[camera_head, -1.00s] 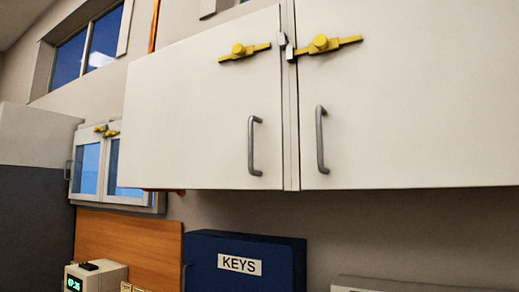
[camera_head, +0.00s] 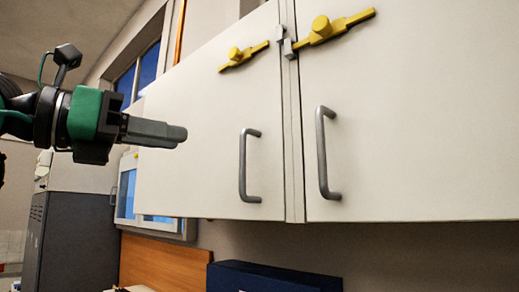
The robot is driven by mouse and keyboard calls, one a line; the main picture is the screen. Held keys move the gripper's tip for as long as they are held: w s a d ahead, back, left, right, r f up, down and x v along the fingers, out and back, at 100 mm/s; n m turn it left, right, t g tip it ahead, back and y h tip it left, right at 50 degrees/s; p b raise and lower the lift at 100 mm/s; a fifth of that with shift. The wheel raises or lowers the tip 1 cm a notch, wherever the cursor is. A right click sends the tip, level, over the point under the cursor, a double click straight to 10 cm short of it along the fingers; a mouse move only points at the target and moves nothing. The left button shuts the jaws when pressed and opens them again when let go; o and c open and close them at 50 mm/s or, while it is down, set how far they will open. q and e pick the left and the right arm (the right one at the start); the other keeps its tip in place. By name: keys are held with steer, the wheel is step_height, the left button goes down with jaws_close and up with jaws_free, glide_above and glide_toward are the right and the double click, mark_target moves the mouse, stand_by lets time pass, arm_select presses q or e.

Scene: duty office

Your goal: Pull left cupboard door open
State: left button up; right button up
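The left cupboard door (camera_head: 205,130) is a white panel, closed flush beside the right door (camera_head: 410,120). Its grey bar handle (camera_head: 243,166) stands upright near its right edge. The right door has a similar handle (camera_head: 322,153). A yellow latch (camera_head: 243,56) sits high on the left door, apart from the yellow latch (camera_head: 335,27) on the right door, with a small grey catch (camera_head: 286,42) at the seam. My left gripper (camera_head: 184,134) is in front of the left door, left of its handle and apart from it. Its fingers look together, seen edge-on. My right gripper is out of view.
A blue box (camera_head: 270,277) is below the cupboard, beside a wooden board (camera_head: 165,264). A small glazed cabinet (camera_head: 127,195) and a grey cabinet (camera_head: 75,240) stand at the left. The space before the doors is otherwise clear.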

arm_select(q)
steer(key=p, duration=0.7)
glide_above(243, 190)
steer(key=shift+w+r, duration=0.2)
steer(key=shift+w, duration=0.1)
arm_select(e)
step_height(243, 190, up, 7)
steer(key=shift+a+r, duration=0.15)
arm_select(q)
jaws_close()
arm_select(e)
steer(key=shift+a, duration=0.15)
